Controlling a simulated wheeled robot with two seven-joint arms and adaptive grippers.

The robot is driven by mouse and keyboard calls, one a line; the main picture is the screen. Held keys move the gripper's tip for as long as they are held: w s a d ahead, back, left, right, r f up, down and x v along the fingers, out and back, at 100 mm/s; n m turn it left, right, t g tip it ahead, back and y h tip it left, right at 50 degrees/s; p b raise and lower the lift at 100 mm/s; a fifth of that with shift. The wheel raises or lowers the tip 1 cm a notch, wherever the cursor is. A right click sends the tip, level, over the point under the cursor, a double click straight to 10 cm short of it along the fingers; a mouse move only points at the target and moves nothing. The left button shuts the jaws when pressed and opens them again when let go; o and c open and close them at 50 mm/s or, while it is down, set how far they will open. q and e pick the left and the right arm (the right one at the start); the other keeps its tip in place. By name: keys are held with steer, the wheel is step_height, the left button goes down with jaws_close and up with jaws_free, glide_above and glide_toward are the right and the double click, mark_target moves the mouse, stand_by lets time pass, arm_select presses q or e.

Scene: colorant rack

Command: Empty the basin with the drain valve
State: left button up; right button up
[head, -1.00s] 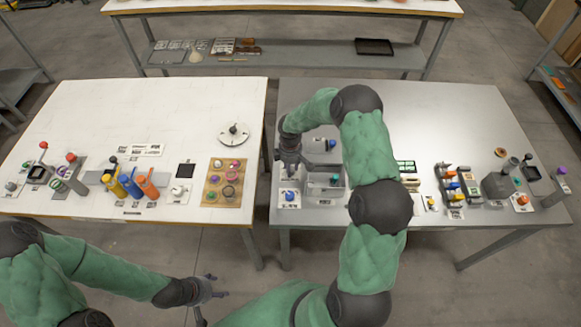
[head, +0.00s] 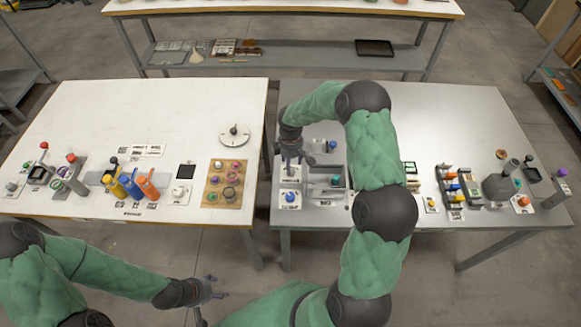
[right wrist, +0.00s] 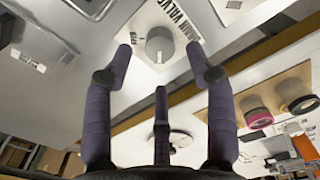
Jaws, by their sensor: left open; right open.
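The drain valve is a round grey knob (right wrist: 160,45) on a white plate labelled "DRAIN VALVE" in the right wrist view. My right gripper (right wrist: 160,60) is open, its fingertips spread either side of the knob; contact cannot be told. In the head view my right gripper (head: 292,158) hangs over the left end of the grey table, above a white plate (head: 291,172). The grey basin (head: 325,195) stands just right of it; its contents cannot be made out. My left gripper (head: 206,290) is open and empty, low in front of the tables.
A blue knob (head: 290,197) sits just in front of the white plate. Several devices line the grey table's front edge to the right. The white table (head: 110,105) at left holds bottles and a wooden board (head: 216,199). A gap separates the tables.

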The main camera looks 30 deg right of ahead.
step_height(320, 180, up, 8)
stand_by(0.4)
stand_by(0.4)
